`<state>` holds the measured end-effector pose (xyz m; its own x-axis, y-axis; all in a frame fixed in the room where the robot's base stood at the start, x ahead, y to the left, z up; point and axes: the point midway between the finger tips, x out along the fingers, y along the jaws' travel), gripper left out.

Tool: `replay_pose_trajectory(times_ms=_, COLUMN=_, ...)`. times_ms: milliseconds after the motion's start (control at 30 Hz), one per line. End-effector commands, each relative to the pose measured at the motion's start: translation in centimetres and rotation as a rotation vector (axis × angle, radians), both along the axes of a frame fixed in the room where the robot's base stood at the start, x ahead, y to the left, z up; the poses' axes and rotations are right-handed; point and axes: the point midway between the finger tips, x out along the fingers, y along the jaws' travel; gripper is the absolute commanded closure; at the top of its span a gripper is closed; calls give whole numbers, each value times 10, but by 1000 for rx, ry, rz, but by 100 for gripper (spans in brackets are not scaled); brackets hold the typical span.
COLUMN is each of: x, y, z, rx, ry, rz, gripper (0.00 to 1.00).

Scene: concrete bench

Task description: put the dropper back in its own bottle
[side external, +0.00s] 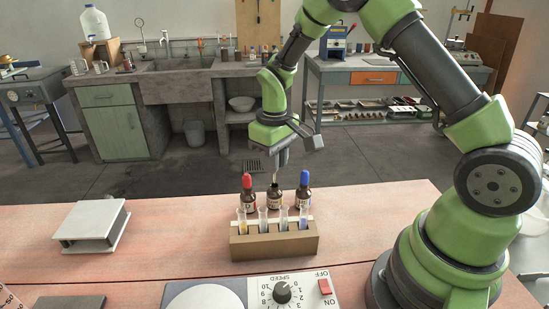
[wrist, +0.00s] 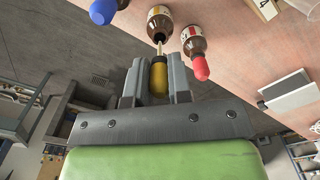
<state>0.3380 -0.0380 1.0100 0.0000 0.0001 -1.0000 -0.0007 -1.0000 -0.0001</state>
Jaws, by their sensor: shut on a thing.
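My gripper (side external: 281,162) is shut on the dropper, whose yellow bulb (wrist: 158,76) sits between the fingers in the wrist view. The dropper's thin glass tube (wrist: 159,48) points down at the open brown bottle (wrist: 160,22). This bottle (side external: 274,200) stands in the middle of three, behind the tube rack. The tube's end is at or just over its mouth; I cannot tell whether it is inside. A red-topped bottle (side external: 247,191) stands to its left in the side view, and a blue-topped bottle (side external: 303,190) to its right.
A wooden rack (side external: 275,246) with several glass tubes stands in front of the bottles. A stirrer-like device with a dial (side external: 282,292) is at the front edge. A small grey-white stand (side external: 92,226) is at the left. The bench right of the bottles is clear up to my base.

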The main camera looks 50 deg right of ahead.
Motion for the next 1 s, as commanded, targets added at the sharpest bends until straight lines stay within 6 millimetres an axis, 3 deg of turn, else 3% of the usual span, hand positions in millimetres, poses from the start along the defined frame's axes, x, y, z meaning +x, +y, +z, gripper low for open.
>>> replay_pose_trajectory(times_ms=1000, x=0, y=0, z=-18, rx=0, ry=0, rz=0, gripper=87)
